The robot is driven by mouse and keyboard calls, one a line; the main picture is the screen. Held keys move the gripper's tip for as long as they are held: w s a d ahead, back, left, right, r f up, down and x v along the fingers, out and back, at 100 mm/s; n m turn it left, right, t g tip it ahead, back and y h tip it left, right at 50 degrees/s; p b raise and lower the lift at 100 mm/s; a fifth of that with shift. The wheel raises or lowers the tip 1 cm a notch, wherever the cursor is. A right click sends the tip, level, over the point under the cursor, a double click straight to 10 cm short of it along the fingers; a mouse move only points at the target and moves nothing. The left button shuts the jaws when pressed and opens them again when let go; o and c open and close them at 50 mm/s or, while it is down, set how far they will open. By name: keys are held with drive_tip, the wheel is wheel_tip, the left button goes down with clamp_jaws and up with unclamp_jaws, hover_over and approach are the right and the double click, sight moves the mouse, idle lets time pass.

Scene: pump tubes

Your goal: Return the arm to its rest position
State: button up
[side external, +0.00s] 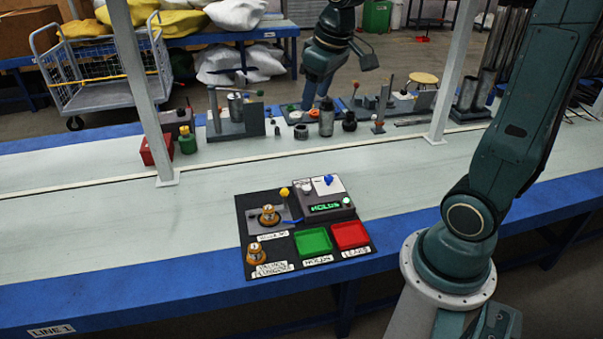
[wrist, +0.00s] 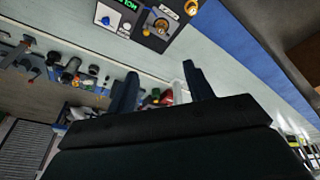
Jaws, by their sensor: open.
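My gripper (wrist: 160,85) is open and empty in the wrist view, its two dark fingers apart. In the side external view my gripper (side external: 316,92) hangs in the air at the top middle, pointing down, with the bench's back row of items behind and below it. My arm rises from its base at the right and leaves the top of the picture. A black work board (side external: 283,243) lies on the bench, well apart from my gripper. It also shows upside down at the top of the wrist view (wrist: 150,38).
The board carries a brass part (side external: 268,215) in a fixture, another brass part (side external: 256,254) at front left, a tester with a lit green display (side external: 326,207), and empty green (side external: 313,241) and red (side external: 350,235) trays. Two white posts (side external: 140,85) (side external: 457,75) stand on the bench.

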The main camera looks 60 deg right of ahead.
drive_tip(key=s+a+t, duration=0.1)
drive_tip(key=s+a, duration=0.3)
drive_tip(key=s, duration=0.4)
drive_tip(key=s+a+t+y, duration=0.1)
drive_tip(key=s+a, duration=0.4)
drive_tip(key=s, duration=0.2)
drive_tip(key=shift+s+a+r, duration=0.2)
drive_tip(key=shift+s+r, duration=0.15)
